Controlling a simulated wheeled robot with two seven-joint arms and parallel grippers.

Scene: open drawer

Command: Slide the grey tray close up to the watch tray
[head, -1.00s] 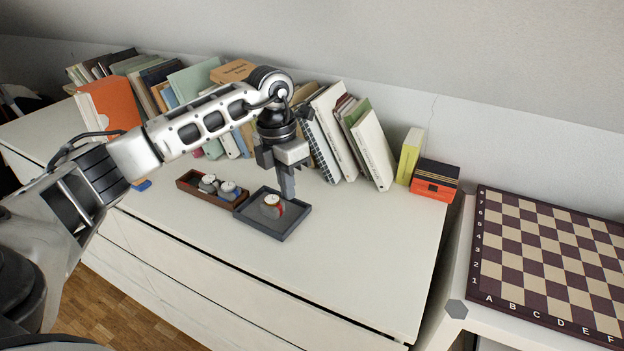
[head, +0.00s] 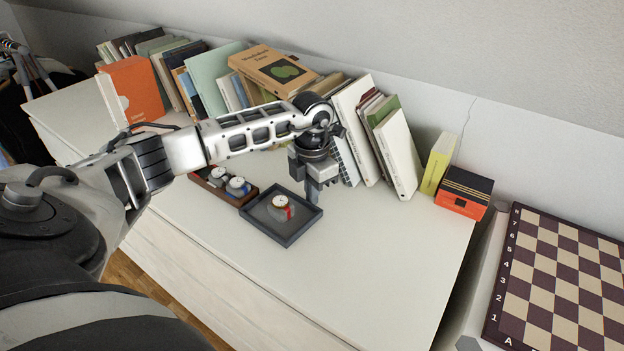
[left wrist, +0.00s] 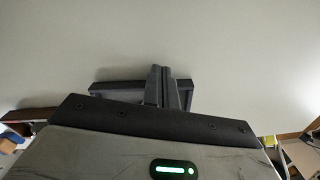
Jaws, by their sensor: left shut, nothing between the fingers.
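The grey tray (head: 263,229) lies flat on the white dresser top and holds one watch (head: 280,207) with a pale face and a red part. The brown watch tray (head: 248,198), with watches in it, lies just to its left. Their near corners look very close; I cannot tell whether they touch. My left gripper (head: 315,200) is shut and empty, pointing down at the grey tray's right back side. Contact is unclear. In the left wrist view the fingers (left wrist: 160,84) overlap the grey tray's dark edge (left wrist: 110,87). My right gripper is not in view.
Leaning books (head: 350,125) stand close behind the gripper. A yellow book (head: 437,165) and an orange-black box (head: 463,192) stand farther right. A chessboard (head: 565,285) lies beyond the dresser's right edge. The dresser top right of the grey tray is clear.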

